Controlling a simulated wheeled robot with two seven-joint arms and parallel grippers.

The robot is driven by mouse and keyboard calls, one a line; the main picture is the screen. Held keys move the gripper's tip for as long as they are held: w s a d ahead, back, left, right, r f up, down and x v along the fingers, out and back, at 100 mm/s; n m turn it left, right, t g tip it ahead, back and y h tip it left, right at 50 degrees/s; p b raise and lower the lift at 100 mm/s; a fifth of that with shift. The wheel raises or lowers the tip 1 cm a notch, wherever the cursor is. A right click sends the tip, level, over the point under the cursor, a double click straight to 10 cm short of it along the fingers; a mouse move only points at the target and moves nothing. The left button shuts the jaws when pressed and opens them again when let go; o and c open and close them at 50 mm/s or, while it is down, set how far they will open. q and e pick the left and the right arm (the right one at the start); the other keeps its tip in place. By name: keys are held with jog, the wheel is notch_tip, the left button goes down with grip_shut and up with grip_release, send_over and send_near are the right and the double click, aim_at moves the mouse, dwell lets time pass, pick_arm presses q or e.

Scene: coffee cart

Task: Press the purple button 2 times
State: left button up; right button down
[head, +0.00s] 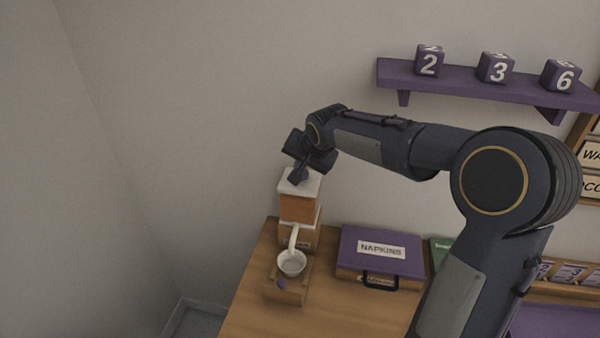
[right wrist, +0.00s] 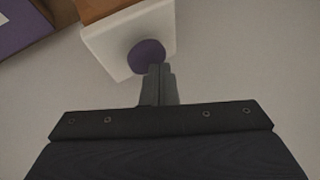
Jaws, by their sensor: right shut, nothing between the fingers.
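The coffee machine (head: 300,208) stands on the left end of the wooden counter, orange-brown with a white top. In the right wrist view a round purple button (right wrist: 146,51) sits on the white top (right wrist: 108,45). My right gripper (head: 297,178) is over this top in the head view, pointing down, and hides the button there. Its fingers (right wrist: 158,70) are closed together and empty. Their tips overlap the button's lower edge in the picture; I cannot tell whether they touch it. A small purple spot (head: 281,284) shows on the machine's front base. My left gripper is out of view.
A white cup (head: 292,263) sits at the machine's front, below a pale spout. A purple napkins box (head: 352,243) stands to the right. A purple wall shelf (head: 450,84) holds numbered cubes at upper right. The counter front (head: 330,312) is clear.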

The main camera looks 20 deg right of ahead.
jog(key=shift+f+b, duration=0.55)
jog(key=shift+f, duration=0.15)
jog(key=shift+r, duration=0.1)
dwell(0.5)
jog(key=shift+r+p, duration=0.8)
jog(key=shift+r, duration=0.35)
jog(key=shift+r, duration=0.15)
notch_tip(320, 180, up, 5)
jog(key=p, duration=0.3)
jog(key=shift+p, duration=0.3)
dwell(1.8)
